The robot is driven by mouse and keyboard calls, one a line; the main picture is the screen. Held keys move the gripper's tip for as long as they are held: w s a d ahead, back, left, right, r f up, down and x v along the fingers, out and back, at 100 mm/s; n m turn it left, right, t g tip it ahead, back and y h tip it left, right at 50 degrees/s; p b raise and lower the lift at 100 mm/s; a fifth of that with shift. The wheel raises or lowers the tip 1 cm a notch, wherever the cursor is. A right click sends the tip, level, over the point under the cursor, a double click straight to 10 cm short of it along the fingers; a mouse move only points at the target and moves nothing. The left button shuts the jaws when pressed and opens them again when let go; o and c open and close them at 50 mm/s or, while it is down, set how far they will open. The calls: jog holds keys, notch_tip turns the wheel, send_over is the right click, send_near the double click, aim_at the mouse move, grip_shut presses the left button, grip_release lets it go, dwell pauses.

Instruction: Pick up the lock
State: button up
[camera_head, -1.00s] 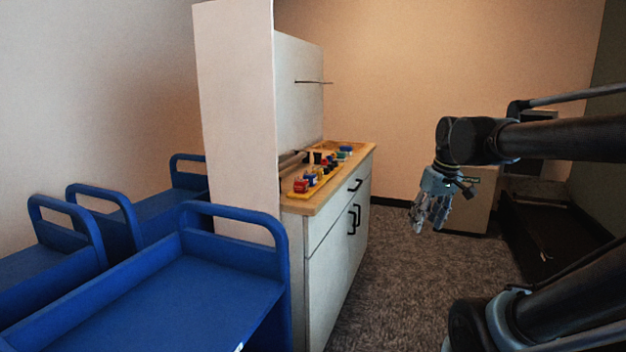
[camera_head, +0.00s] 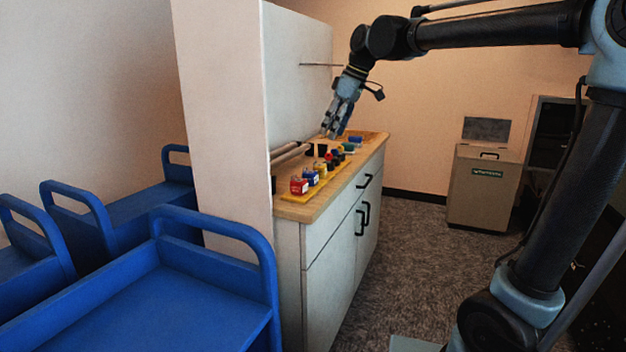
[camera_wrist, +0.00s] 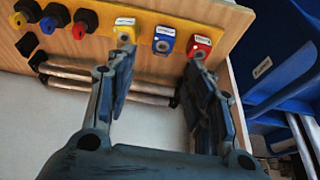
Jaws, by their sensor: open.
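Several small coloured blocks that look like locks stand in a row on a yellow strip on the wooden counter. They include a red lock (camera_head: 299,186), a blue lock (camera_head: 311,178) and a yellow lock (camera_head: 321,169). In the wrist view, the yellow lock (camera_wrist: 123,32), blue lock (camera_wrist: 164,41) and red lock (camera_wrist: 200,46) have white labels that I cannot read. My gripper (camera_head: 331,135) is open and empty above the counter. In the wrist view, my gripper (camera_wrist: 162,60) has its fingers pointing at the row, with the blue lock seen between the fingertips.
Round black-based knobs, including a red knob (camera_wrist: 79,31), sit farther along the yellow strip. Metal rollers (camera_head: 289,152) run beside it. A tall white panel (camera_head: 225,110) stands at the counter's near end. Blue carts (camera_head: 190,295) fill the left front. Carpet lies clear right of the cabinet.

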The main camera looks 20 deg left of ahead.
send_over(310, 173)
jog(key=d, duration=0.2)
jog(key=f, duration=0.9)
jog(key=shift+w+d+f, duration=0.1)
jog(key=shift+w+f, duration=0.05)
jog(key=shift+w, duration=0.05)
jog(key=shift+x, duration=3.3)
jog(key=shift+w, duration=0.2)
jog(key=c, duration=1)
jog(key=shift+r, duration=7.3)
